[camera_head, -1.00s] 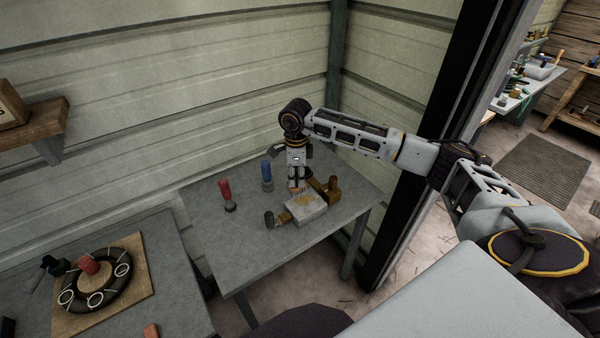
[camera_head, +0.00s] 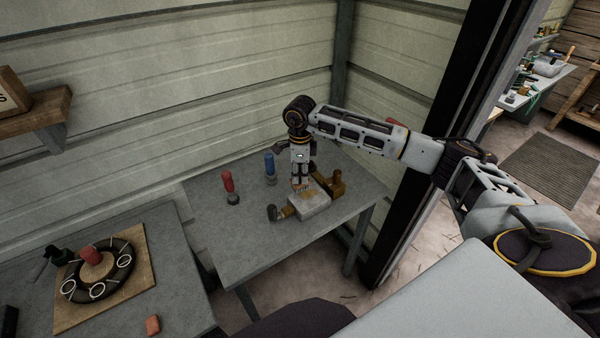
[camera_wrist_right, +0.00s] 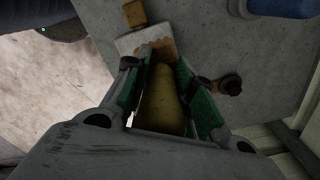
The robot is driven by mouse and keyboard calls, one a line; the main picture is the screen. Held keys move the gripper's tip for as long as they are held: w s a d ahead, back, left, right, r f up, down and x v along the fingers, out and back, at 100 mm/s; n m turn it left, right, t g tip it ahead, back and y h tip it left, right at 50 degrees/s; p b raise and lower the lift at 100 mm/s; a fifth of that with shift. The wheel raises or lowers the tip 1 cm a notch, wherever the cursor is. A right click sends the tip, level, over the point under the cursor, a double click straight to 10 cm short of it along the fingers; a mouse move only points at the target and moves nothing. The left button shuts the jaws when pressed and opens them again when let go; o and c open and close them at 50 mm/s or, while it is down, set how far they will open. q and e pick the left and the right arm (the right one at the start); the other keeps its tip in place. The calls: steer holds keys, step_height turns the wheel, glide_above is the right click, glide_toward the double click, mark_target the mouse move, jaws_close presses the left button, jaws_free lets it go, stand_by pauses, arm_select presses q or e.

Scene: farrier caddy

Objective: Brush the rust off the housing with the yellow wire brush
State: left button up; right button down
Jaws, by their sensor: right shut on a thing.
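The housing (camera_head: 314,204) is a pale grey block lying on the grey table, with brownish rust on its top. It also shows in the right wrist view (camera_wrist_right: 128,43), with a brown patch on it beyond the fingers. My right gripper (camera_head: 300,186) points down over the housing's back edge. In the right wrist view its green-padded fingers are shut on the yellow wire brush (camera_wrist_right: 160,105), whose handle lies between them. The brush's bristles are hidden, so I cannot tell whether they touch the housing. My left gripper is out of view.
A red-handled tool (camera_head: 228,183) and a blue-handled tool (camera_head: 269,165) stand left of the housing. A brass-coloured piece (camera_head: 337,181) stands right of it, and a dark-ended fitting (camera_head: 274,212) lies left. The table's (camera_head: 235,258) front left is clear. A ringed wooden board (camera_head: 139,268) lies on the nearer table.

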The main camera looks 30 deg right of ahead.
mark_target(300, 182)
steer(key=shift+f+b, duration=0.95)
steer(key=shift+f, duration=0.55)
steer(key=shift+f+b, duration=0.55)
steer(key=shift+f, duration=0.15)
stand_by(0.3)
steer(key=shift+d, duration=0.1)
steer(key=shift+w+d+r, duration=0.1)
steer(key=shift+d+r, duration=0.05)
steer(key=shift+d, duration=1.2)
steer(key=shift+d, duration=0.1)
steer(key=shift+w+d+b, duration=0.1)
steer(key=shift+d+b, duration=0.5)
steer(key=shift+d, duration=0.75)
steer(key=shift+a, duration=0.2)
